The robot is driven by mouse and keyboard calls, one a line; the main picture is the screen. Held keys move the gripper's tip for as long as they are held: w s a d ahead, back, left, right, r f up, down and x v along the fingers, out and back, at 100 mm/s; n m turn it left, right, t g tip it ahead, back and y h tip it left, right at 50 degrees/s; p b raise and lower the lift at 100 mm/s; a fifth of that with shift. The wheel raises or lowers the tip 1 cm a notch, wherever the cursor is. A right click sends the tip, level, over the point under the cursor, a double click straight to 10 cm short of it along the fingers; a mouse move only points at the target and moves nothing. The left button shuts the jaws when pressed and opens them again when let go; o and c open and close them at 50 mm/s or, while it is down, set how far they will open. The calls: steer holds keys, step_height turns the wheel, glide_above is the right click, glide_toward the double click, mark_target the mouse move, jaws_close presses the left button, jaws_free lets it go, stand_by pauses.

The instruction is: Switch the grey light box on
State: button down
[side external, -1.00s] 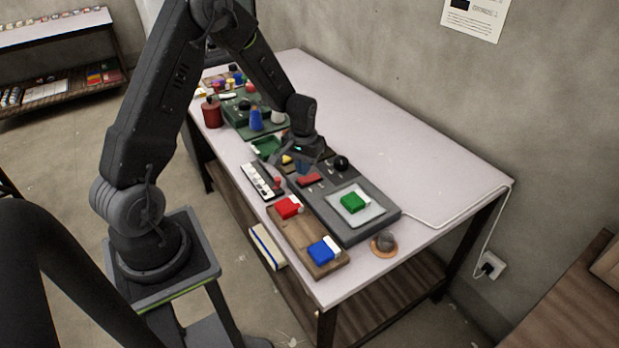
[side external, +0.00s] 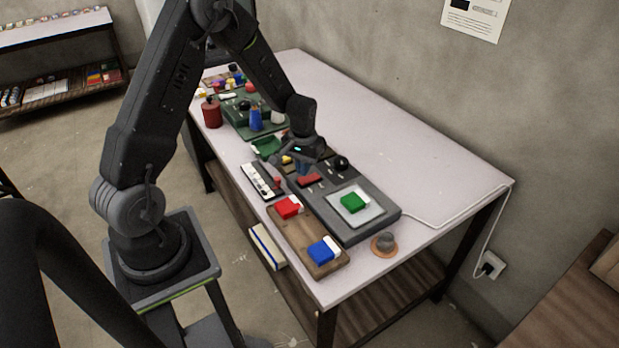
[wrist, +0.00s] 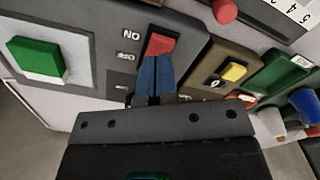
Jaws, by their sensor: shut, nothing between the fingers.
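The grey light box (side external: 347,229) lies on the table, with a green block on its pale square panel. Its red switch (side external: 309,180) also shows in the wrist view (wrist: 162,44), beside the printed words ON and OFF. I cannot tell which way the switch is set. My gripper (side external: 302,172) is over the box near the switch. In the wrist view my blue fingers (wrist: 156,60) are shut together and empty, with their tips at the edge of the switch. I cannot tell whether they touch it. The fingers hide part of the switch.
A black knob (side external: 341,163) stands up from the box. A wooden board (side external: 296,234) with a red and a blue block lies in front. A white labelled strip (side external: 257,180) is on the left. The table's back right is clear.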

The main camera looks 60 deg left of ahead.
steer(key=shift+f, duration=1.3)
stand_by(0.5)
steer(key=shift+r, duration=3.5)
steer(key=shift+d+r, duration=0.1)
steer(key=shift+r, duration=0.1)
step_height(320, 180, up, 7)
steer(key=m+t, duration=0.1)
glide_above(304, 180)
steer(key=s+d, duration=0.1)
steer(key=d, duration=0.3)
steer(key=s+d+r+m+t, duration=0.3)
steer(key=s+d+r, duration=0.6)
steer(key=r, duration=0.3)
steer(key=s+d+r+m+t, duration=0.1)
steer(key=s+d+r+m, duration=0.1)
steer(key=s, duration=0.7)
steer(key=shift+d+r+t, duration=0.2)
steer(key=shift+d+t, duration=0.1)
steer(key=shift+d, duration=0.55)
